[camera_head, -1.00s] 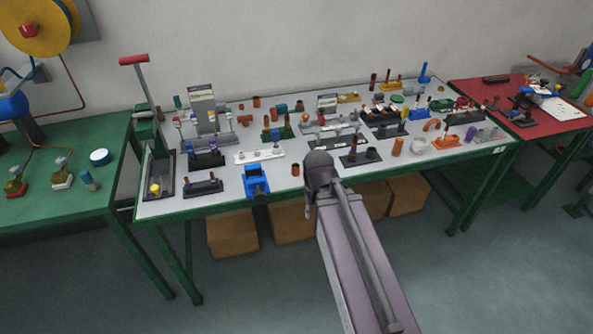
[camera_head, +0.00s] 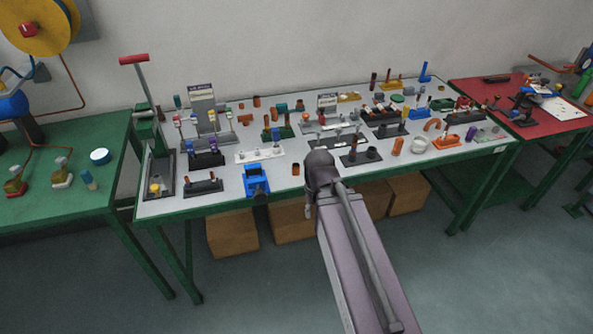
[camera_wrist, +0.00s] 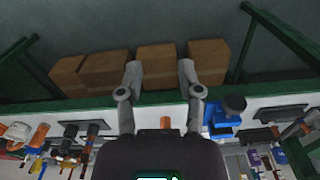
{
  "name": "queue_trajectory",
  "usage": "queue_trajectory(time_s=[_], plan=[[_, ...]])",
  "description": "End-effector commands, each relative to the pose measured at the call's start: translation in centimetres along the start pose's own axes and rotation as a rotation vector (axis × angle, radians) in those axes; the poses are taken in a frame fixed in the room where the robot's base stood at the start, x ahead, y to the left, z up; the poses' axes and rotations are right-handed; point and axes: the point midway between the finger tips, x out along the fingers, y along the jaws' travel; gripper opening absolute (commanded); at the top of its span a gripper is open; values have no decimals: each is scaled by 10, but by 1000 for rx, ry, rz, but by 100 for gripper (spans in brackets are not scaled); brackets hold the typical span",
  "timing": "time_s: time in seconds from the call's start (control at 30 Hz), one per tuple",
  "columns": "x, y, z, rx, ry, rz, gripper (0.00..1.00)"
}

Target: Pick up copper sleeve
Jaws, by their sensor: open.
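Several copper-coloured sleeves stand or lie on the grey tabletop; I cannot tell which one the task means. One short copper sleeve (camera_head: 295,169) stands near the front edge, just left of my arm's end. A taller copper cylinder (camera_head: 397,146) stands to the right, and smaller copper pieces (camera_head: 256,101) are at the back. My gripper (camera_wrist: 159,66) shows in the wrist view with its two fingers spread and nothing between them. In that view it is over the table's front edge, with boxes on the floor beyond.
The green-framed table (camera_head: 225,205) is crowded with fixtures. A blue clamp (camera_head: 256,179) is at the front edge, and a tall lever press (camera_head: 150,130) stands at the left. Cardboard boxes (camera_head: 232,233) sit below. Green (camera_head: 60,200) and red (camera_head: 560,126) tables flank it.

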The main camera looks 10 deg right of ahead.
Motion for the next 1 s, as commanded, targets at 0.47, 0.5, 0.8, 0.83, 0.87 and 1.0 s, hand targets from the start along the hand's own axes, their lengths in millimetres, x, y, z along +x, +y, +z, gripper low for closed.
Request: queue_trajectory(time_s=[0.47,0.5,0.8,0.83,0.87,1.0], plan=[[-12,0,-102,-23,0,0,86],[-14,0,-118,-28,0,0,86],[-26,0,-235,-61,0,-1,86],[-27,0,-244,-63,0,-1,86],[-28,0,-253,-66,0,-1,86],[-30,0,-280,-75,0,-1,86]])
